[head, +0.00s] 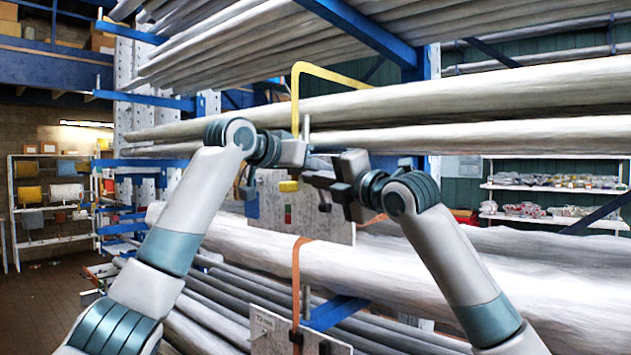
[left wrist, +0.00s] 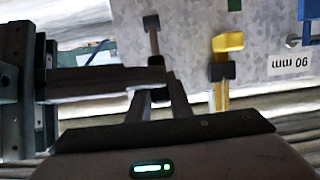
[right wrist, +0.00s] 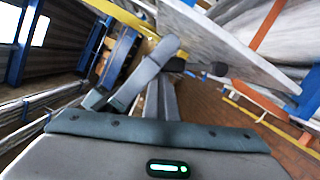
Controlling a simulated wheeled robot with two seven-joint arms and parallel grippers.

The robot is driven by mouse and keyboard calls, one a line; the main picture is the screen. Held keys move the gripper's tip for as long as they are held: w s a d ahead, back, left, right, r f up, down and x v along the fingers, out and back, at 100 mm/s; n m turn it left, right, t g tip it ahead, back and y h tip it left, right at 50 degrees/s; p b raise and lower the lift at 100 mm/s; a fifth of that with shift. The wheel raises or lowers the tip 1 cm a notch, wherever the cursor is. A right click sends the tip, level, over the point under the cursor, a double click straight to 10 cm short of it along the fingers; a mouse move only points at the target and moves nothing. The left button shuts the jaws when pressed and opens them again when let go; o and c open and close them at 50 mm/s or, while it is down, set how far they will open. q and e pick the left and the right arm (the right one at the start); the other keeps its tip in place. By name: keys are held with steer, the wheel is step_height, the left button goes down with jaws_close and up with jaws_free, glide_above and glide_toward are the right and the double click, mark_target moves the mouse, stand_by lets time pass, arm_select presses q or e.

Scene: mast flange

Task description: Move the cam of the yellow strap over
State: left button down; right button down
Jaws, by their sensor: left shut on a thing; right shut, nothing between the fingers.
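The yellow strap (head: 297,95) passes over the upper pole and hangs down at a grey plate (head: 272,206). Its yellow cam (head: 289,186) sits against the plate; it also shows in the left wrist view (left wrist: 228,42), to the right of my left fingers and apart from them. A thin lever with a black knob (left wrist: 151,22) stands out at the fingertips; the knob also shows in the right wrist view (right wrist: 218,68). My left gripper (left wrist: 163,88) appears shut on this lever, though the grip is partly hidden. My right gripper (head: 308,178) is shut and empty, crossing close by my left fingertips.
Long wrapped poles (head: 480,90) lie on blue rack arms (head: 345,25) above and below. An orange strap (head: 296,270) crosses the lower pole, with another grey plate (head: 262,328) beneath. Shelves stand at left (head: 50,225) and right (head: 550,190).

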arm_select(q)
steer(key=shift+s+d, duration=0.1)
steer(key=shift+s, duration=0.05)
steer(key=c, duration=1.8)
jaws_free()
steer(key=shift+o, duration=1.1)
steer(key=shift+f, duration=0.2)
arm_select(e)
steer(key=shift+w+d+r+t, duration=0.3)
steer(key=shift+w+d+r, duration=0.2)
steer(key=shift+d, duration=0.2)
arm_select(q)
steer(key=v, duration=0.8)
steer(key=shift+a+r, duration=0.2)
steer(key=shift+r, duration=0.05)
arm_select(e)
steer(key=shift+s+a+f, duration=0.1)
steer(key=shift+a+f, duration=0.15)
steer(key=shift+a, duration=0.05)
